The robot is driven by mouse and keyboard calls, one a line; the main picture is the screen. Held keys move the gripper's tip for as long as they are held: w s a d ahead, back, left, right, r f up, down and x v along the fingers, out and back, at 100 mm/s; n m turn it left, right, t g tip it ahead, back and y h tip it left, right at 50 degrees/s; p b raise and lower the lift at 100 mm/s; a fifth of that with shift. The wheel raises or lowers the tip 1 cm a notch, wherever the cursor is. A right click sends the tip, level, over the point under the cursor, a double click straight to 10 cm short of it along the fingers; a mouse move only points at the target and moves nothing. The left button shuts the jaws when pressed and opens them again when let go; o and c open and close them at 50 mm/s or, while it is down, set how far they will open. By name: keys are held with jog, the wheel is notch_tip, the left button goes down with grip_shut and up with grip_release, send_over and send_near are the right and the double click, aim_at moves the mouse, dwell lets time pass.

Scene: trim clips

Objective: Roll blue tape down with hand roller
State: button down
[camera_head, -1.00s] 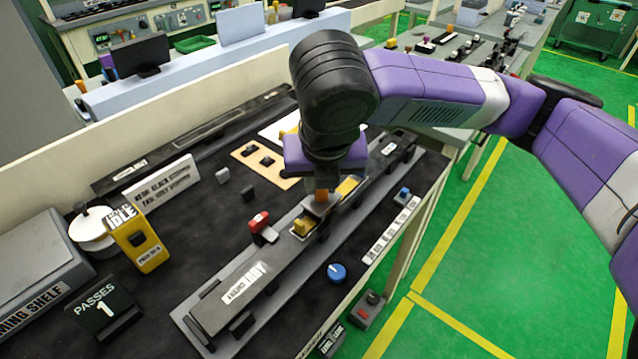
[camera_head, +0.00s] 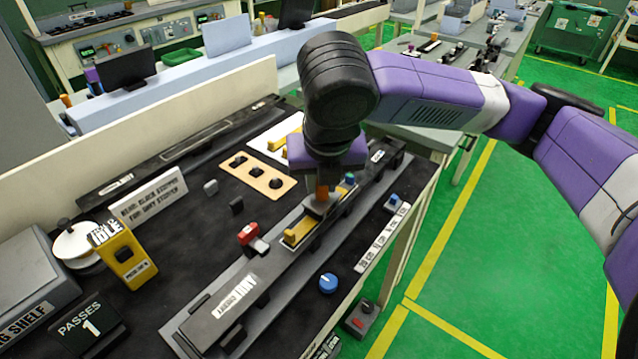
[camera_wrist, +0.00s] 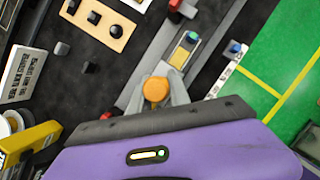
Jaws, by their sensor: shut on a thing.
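My gripper (camera_head: 322,183) is shut on the orange handle of the hand roller (camera_head: 320,206). The orange end of the roller (camera_wrist: 155,89) also shows in the wrist view, between the grey fingers. The roller is over the long grey trim strip (camera_head: 225,312) on the bench; whether it touches is hidden. A yellow piece (camera_head: 297,233) lies on the strip just left of the roller. A small teal-blue patch (camera_head: 350,178), which may be the blue tape, shows right of it. In the wrist view it sits beyond a yellow piece (camera_wrist: 178,57).
A red clamp (camera_head: 250,235) stands beside the strip. A blue knob (camera_head: 328,283) is in front. A yellow IDLE tag (camera_head: 125,254) and a PASSES sign reading 1 (camera_head: 84,326) stand at left. A wooden board with black parts (camera_head: 258,173) lies behind.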

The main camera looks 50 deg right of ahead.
jog(key=shift+d+f, duration=0.2)
jog(key=shift+d, duration=2.15)
jog(key=shift+s+a+p, duration=0.15)
jog(key=shift+a+p, duration=0.6)
jog(key=shift+a, duration=3.75)
notch_tip(320, 180, up, 8)
jog(key=p, duration=0.7)
jog(key=shift+r, duration=0.2)
